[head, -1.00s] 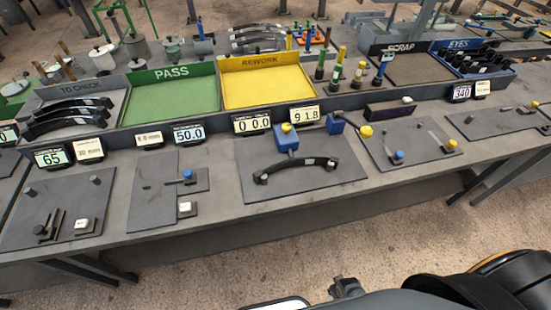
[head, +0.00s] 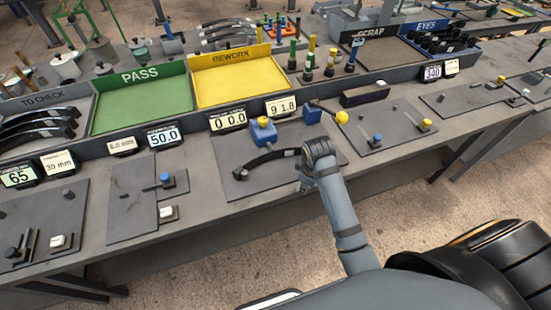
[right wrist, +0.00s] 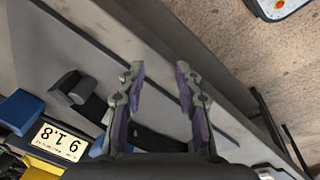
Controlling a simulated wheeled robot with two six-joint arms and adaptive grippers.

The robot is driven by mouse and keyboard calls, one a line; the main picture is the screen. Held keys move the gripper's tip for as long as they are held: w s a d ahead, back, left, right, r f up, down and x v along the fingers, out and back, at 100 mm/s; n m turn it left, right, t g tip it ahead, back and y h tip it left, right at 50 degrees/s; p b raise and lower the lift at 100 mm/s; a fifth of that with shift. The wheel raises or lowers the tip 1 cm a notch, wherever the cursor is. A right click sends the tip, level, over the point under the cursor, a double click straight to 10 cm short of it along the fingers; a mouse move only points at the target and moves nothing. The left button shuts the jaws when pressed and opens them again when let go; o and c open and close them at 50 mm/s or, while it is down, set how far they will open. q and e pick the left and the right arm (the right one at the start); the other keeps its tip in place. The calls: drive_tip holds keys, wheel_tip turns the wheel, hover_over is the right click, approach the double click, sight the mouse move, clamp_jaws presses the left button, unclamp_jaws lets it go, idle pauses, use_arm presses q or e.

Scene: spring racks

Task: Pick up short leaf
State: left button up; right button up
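A dark curved leaf (head: 266,158) lies on a grey fixture plate in front of the displays in the head view. My right gripper (head: 307,180) is over its right part and hides that end. In the right wrist view my right gripper (right wrist: 158,82) is open, with its two fingers well apart. A dark strip, apparently the leaf (right wrist: 150,138), passes below the fingers; its raised end (right wrist: 71,87) lies left of them. I see no grip on it. More dark leaves (head: 38,128) lie in the TO CHECK bin. My left gripper is out of view.
A blue block with a yellow knob (head: 263,131) stands just behind the leaf, with another blue block (head: 312,115) to its right. The green PASS tray (head: 143,105) and yellow REWORK tray (head: 233,83) are farther back. Other fixture plates flank this one.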

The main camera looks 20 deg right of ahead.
sight(272, 152)
drive_tip(key=w+n, duration=0.1)
drive_tip(key=w, duration=0.1)
drive_tip(key=w+a+r+n, duration=0.1)
drive_tip(key=w, duration=0.1)
drive_tip(key=w+a+r+n, duration=0.1)
drive_tip(key=w+n, duration=0.1)
drive_tip(key=w, duration=0.1)
drive_tip(key=shift+a+r+g, duration=0.15)
drive_tip(key=shift+r+g, duration=0.05)
drive_tip(key=shift+g, duration=0.1)
drive_tip(key=w+a+r+n+g, duration=0.1)
drive_tip(key=w+a+r+n, duration=0.4)
drive_tip(key=w+r+n, duration=0.25)
drive_tip(key=shift+y, duration=0.3)
drive_tip(key=f+b, duration=0.6)
drive_tip(key=shift+d, duration=0.25)
wheel_tip(272, 152, down, 2)
drive_tip(key=shift+w+f+b, duration=0.15)
drive_tip(key=shift+b, duration=0.95)
drive_tip(key=shift+w+a+f+p, duration=0.1)
drive_tip(key=shift+f+p, duration=0.1)
drive_tip(key=shift+f, duration=0.35)
drive_tip(key=shift+w+f+p, duration=0.1)
drive_tip(key=shift+f+p, duration=0.05)
drive_tip(key=shift+f, duration=0.4)
drive_tip(key=shift+s, duration=0.15)
drive_tip(key=shift+c, duration=0.7)
clamp_jaws()
